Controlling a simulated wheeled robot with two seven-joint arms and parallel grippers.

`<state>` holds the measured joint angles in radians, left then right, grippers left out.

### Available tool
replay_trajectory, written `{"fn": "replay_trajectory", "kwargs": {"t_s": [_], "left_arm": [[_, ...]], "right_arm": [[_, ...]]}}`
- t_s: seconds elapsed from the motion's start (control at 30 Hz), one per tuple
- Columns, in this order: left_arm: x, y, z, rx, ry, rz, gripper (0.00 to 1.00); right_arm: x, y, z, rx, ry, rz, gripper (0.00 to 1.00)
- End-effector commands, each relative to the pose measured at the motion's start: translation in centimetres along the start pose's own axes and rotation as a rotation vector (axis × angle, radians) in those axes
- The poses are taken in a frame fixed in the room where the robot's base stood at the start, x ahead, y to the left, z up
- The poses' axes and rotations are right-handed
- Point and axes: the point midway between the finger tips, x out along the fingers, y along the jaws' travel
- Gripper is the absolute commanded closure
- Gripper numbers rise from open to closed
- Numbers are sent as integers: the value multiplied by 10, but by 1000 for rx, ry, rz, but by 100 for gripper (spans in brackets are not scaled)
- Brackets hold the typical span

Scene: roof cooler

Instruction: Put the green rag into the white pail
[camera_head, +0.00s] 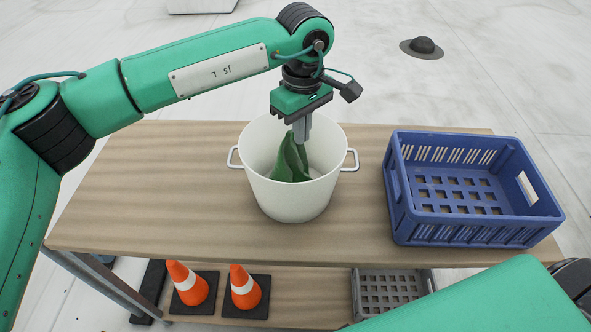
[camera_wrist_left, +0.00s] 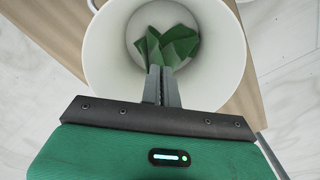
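The white pail (camera_head: 300,203) stands upright on the wooden table, with a handle on each side. My left gripper (camera_head: 301,132) points straight down into the pail's mouth. Its fingers are close together, shut on the top of the green rag (camera_head: 290,162). The rag hangs from the fingertips inside the pail, below the rim. The left wrist view shows the rag (camera_wrist_left: 168,46) at the fingertips (camera_wrist_left: 161,72), against the pail's (camera_wrist_left: 96,60) pale inside. I cannot tell whether the rag touches the bottom. My right gripper is out of view.
A blue crate (camera_head: 470,232), seemingly empty, stands on the table right of the pail. The wooden table (camera_head: 130,205) is clear to the left. On the lower shelf are two orange cones (camera_head: 189,284) and a grey crate (camera_head: 390,290). A dark domed fitting (camera_head: 422,46) is on the floor behind.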

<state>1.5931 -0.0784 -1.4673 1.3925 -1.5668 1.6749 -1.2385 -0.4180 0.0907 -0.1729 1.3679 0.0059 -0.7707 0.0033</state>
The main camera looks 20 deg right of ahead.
Motion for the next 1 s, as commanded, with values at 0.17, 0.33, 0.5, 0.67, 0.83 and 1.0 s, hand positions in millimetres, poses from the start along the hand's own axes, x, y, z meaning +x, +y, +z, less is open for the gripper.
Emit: {"fn": "replay_trajectory", "kwargs": {"t_s": [0.17,0.33,0.5,0.67,0.83,1.0], "left_arm": [[7,-2,-4,-1,0,0,100],[13,-4,-8,-1,0,0,100],[18,-6,-12,0,0,0,100],[23,-7,-15,0,0,0,100],[26,-8,-17,0,0,0,100],[25,-9,-17,0,0,0,100]], "right_arm": [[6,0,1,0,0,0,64],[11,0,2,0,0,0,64],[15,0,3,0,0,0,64],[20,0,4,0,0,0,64],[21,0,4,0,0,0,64],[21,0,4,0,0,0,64]]}}
